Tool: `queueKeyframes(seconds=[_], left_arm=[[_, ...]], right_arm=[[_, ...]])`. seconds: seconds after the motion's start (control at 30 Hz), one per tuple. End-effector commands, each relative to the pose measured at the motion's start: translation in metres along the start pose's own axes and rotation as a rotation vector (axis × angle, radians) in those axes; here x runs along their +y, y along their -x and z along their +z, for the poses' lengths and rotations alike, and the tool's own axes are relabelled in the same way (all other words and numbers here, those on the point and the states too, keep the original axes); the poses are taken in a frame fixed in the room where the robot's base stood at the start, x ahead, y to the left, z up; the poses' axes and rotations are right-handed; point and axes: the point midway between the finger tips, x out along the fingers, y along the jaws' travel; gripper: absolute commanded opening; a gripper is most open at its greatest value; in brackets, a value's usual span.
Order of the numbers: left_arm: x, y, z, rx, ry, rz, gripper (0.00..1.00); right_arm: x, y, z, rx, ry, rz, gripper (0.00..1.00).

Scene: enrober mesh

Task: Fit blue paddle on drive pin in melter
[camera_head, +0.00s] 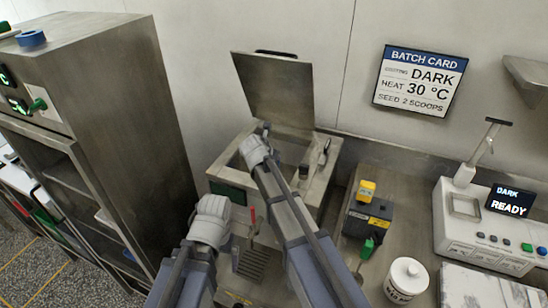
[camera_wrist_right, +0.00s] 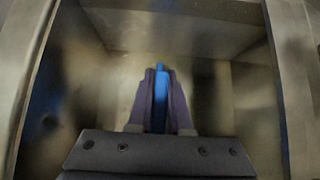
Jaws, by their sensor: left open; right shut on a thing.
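The melter (camera_head: 318,193) is a steel box with its lid (camera_head: 277,92) raised and its tank open. My right gripper (camera_wrist_right: 160,100) is shut on the blue paddle (camera_wrist_right: 160,88), which shows as a narrow blue strip between the fingers. In the right wrist view it is over or in the steel-walled tank (camera_wrist_right: 215,85). In the head view my right arm hides the right fingers and the paddle. The drive pin cannot be made out. My left gripper (camera_head: 211,222) is open and apart from the melter's opening, at its front left; its fingertips are mostly hidden.
A tall steel cabinet (camera_head: 95,90) stands close on the left. Right of the melter are a yellow-and-black device (camera_head: 370,214), a green-handled tool (camera_head: 367,249), a white lidded jar (camera_head: 406,279) and a white unit reading READY (camera_head: 480,235). A batch card (camera_head: 420,80) hangs on the wall.

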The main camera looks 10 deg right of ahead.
Motion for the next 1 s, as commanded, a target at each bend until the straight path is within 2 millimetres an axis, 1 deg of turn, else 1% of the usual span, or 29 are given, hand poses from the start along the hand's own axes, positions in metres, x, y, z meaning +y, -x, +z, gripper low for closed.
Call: queueKeyframes(seconds=[0.03, 0.3, 0.33, 0.57, 0.67, 0.77, 0.87, 1.0], left_arm=[[0.000, 0.000, 0.000, 0.000, 0.000, 0.000, 1.00], [0.000, 0.000, 0.000, 0.000, 0.000, 0.000, 1.00], [0.000, 0.000, 0.000, 0.000, 0.000, 0.000, 1.00], [0.000, 0.000, 0.000, 0.000, 0.000, 0.000, 1.00], [0.000, 0.003, 0.000, 0.000, 0.000, 0.000, 1.00], [-0.001, 0.009, 0.001, 0.000, 0.000, 0.000, 1.00], [-0.002, 0.018, 0.001, 0.000, 0.000, 0.000, 1.00], [-0.003, 0.034, 0.002, 0.000, 0.000, 0.000, 1.00]], right_arm=[[0.000, 0.000, 0.000, 0.000, 0.000, 0.000, 0.21], [0.000, 0.000, 0.000, 0.000, 0.000, 0.000, 0.51], [0.000, 0.000, 0.000, 0.000, 0.000, 0.000, 0.52], [0.000, 0.000, 0.000, 0.000, 0.000, 0.000, 0.52], [0.000, 0.004, 0.001, 0.000, 0.000, 0.000, 0.52], [0.000, 0.011, 0.001, 0.000, 0.001, 0.001, 0.52], [-0.001, 0.024, 0.002, 0.001, 0.001, 0.001, 0.52], [-0.001, 0.046, 0.003, 0.001, 0.001, 0.001, 0.52]])
